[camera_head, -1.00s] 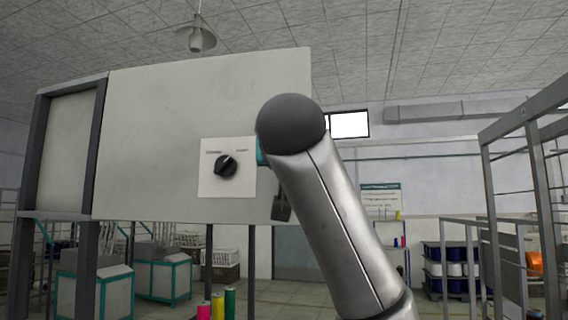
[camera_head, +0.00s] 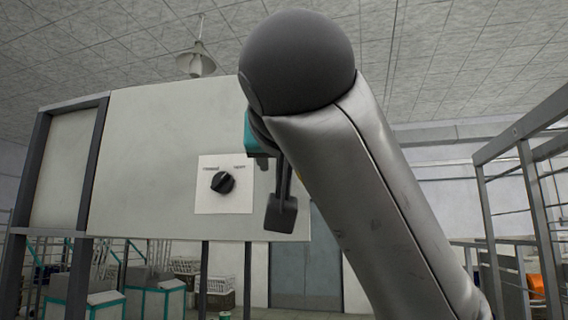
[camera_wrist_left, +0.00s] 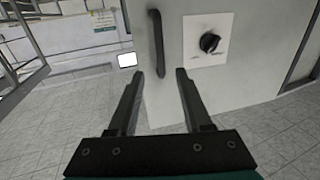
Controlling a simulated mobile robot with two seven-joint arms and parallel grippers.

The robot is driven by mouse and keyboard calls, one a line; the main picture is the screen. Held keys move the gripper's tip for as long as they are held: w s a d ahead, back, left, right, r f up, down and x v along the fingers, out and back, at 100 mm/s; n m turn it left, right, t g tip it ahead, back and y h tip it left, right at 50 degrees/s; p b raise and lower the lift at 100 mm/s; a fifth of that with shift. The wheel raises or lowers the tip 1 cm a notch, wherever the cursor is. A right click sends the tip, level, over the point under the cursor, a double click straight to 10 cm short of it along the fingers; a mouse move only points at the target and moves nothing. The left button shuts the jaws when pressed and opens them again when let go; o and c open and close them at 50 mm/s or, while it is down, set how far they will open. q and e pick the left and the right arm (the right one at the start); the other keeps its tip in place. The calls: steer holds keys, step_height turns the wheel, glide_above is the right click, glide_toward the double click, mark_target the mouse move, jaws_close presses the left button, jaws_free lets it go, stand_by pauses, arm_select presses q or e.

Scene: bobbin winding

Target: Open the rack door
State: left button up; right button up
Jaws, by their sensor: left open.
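The rack door (camera_head: 150,140) is a flat pale panel in the head view, with a black knob (camera_head: 222,182) on a white plate. In the left wrist view, which looks upside down, the door (camera_wrist_left: 255,75) carries a dark bar handle (camera_wrist_left: 157,40) beside the knob (camera_wrist_left: 209,42). My left gripper (camera_wrist_left: 159,76) is open and empty, with the handle between its fingers in the picture. I cannot tell how far the tips are from it. In the head view, my left gripper (camera_head: 281,205) shows partly behind my arm, over the door's right part. The handle is not clear there.
A dark frame (camera_head: 87,165) edges the rack at left. A metal rail structure (camera_head: 530,190) stands at right. Teal-trimmed machines (camera_head: 155,300) stand behind and below. My large arm covers the middle right of the head view.

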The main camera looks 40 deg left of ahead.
arm_select(q)
steer(key=shift+v, duration=1.65)
steer(key=shift+a, duration=0.1)
